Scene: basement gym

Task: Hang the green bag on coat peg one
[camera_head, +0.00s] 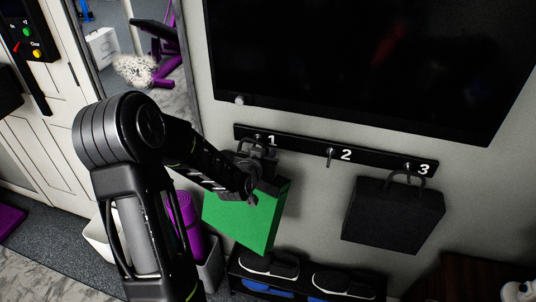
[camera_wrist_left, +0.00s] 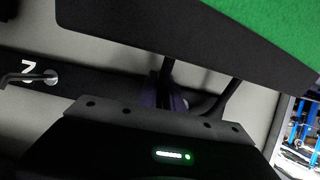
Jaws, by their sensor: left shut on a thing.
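The green bag (camera_head: 243,218), with a dark top side and dark handle, hangs upright below coat peg one (camera_head: 258,137) on the black wall rail. My left gripper (camera_head: 256,162) is at the top of the bag, shut on its handle, just below peg one. In the left wrist view the bag (camera_wrist_left: 265,25) fills the top right, and its handle (camera_wrist_left: 228,98) runs down to my gripper (camera_wrist_left: 165,97). My gripper partly hides the handle, so I cannot tell whether it is over the peg. My right gripper is out of view.
Peg two (camera_head: 330,153) is bare; it also shows in the left wrist view (camera_wrist_left: 50,77). A black bag (camera_head: 393,215) hangs from peg three. A large dark screen (camera_head: 370,60) is above the rail. Shoes (camera_head: 268,266) sit on a low rack beneath. A purple rolled mat (camera_head: 184,215) stands at left.

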